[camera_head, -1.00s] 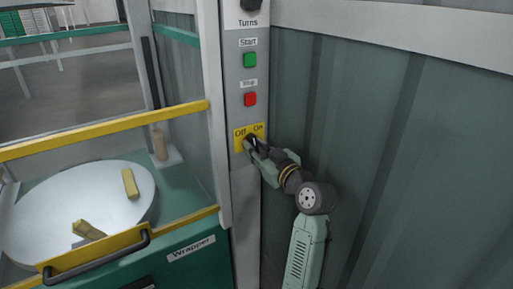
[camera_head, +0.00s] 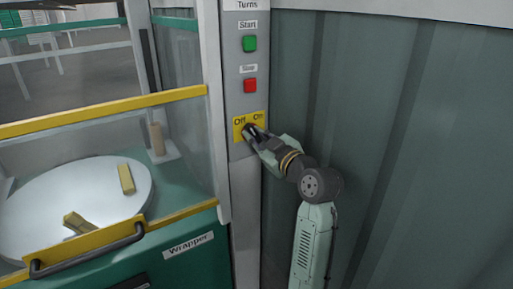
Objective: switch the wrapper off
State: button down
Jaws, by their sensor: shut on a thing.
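The wrapper (camera_head: 185,262) is a green machine with a clear-sided front and a grey control column (camera_head: 243,190) at its right. A yellow plate (camera_head: 239,122) on the column is marked Off on the left and On on the right. My gripper (camera_head: 251,131) is at this plate, shut on the switch knob there. The gripper's fingers hide most of the knob, so I cannot tell which way it points. Above the plate are a red stop button (camera_head: 250,86) and a green start button (camera_head: 250,44).
A round pale turntable (camera_head: 60,205) with two yellow blocks (camera_head: 126,178) is behind the yellow-railed gate (camera_head: 100,116). A dark handle (camera_head: 88,256) sticks out at the front. A ribbed green wall (camera_head: 430,130) stands close at the right.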

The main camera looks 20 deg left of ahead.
dwell(0.3)
jog(key=c, duration=1.5)
grip_release()
jog(key=shift+d, duration=0.1)
jog(key=v, duration=1.2)
